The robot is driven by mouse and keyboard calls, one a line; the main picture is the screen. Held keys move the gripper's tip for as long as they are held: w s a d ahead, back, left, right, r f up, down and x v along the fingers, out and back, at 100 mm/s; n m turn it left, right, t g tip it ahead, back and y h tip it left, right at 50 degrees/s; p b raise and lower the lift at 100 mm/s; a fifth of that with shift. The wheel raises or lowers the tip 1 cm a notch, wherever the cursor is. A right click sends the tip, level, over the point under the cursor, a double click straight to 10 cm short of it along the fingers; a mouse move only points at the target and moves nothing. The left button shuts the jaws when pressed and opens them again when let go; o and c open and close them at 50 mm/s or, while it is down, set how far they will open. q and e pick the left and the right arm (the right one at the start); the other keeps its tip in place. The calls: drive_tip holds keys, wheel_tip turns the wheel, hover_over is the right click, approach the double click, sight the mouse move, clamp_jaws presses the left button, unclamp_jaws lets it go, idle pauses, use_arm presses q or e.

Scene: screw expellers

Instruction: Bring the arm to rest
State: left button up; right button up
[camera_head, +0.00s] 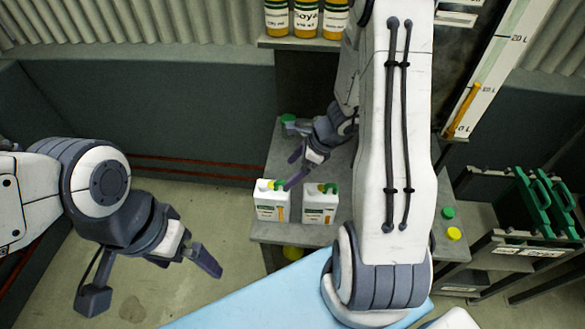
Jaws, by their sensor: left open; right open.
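My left gripper (190,257) hangs at the left over the bare floor. It is open with nothing between its fingers. My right gripper (294,168) is over the grey table (286,232), just behind two white jugs. It is open and looks empty. One finger reaches close to the top of the left jug (272,208); I cannot tell whether it touches. The right jug (320,210) stands upright beside it. My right arm hides much of the table's middle.
A green cap (448,213) and a yellow cap (454,234) lie on the table at the right. A green item (288,119) is at the back left. Yellow bottles (306,20) stand on a shelf behind. Green-handled containers (545,205) are at the right. A light blue surface (255,300) is in front.

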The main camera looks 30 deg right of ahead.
sight(275, 183)
drive_tip(key=shift+f, duration=0.1)
idle(0.3)
drive_tip(key=b+x, duration=0.1)
drive_tip(key=x, duration=1.1)
drive_tip(key=shift+f, duration=0.1)
drive_tip(key=shift+r, duration=1.05)
